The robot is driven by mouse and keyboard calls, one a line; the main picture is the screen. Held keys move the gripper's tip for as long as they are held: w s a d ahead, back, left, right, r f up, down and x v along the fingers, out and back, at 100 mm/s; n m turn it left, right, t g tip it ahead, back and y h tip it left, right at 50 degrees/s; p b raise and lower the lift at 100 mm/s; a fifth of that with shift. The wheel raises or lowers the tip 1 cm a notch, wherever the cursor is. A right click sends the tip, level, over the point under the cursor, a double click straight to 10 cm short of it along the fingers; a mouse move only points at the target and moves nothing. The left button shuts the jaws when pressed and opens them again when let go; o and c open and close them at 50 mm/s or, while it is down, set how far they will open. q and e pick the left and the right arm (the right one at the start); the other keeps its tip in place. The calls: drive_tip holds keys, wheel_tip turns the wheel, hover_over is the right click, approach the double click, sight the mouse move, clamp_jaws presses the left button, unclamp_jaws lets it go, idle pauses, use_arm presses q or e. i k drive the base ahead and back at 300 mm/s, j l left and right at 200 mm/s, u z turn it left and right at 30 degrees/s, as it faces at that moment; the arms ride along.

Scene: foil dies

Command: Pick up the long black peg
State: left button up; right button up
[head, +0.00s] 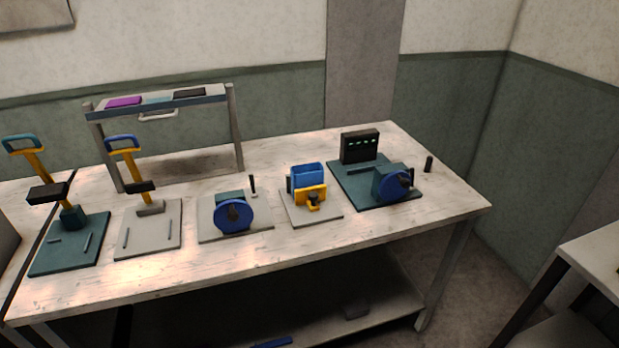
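Two dark upright peg-like pieces show in the head view. A short, thick black cylinder (429,164) stands on the bare tabletop near the back right corner. A thinner black upright piece (253,184) stands beside the grey device with a blue wheel (234,215), near the middle of the table. I cannot tell for sure which one is the long black peg, or whether the thinner one is a handle of that device. Neither of my grippers is in view.
The worktable (300,259) holds several devices: two lever presses (68,217) (150,208), a yellow-and-blue fixture (308,180), and a teal-based machine (345,185) with a black panel. A raised shelf (215,98) stands behind. The front strip of tabletop is clear. Another table (600,245) is at right.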

sight(428, 161)
drive_tip(key=u, duration=0.25)
drive_tip(key=i+l+u, duration=0.1)
drive_tip(key=l+u, duration=0.75)
drive_tip(key=l, duration=0.15)
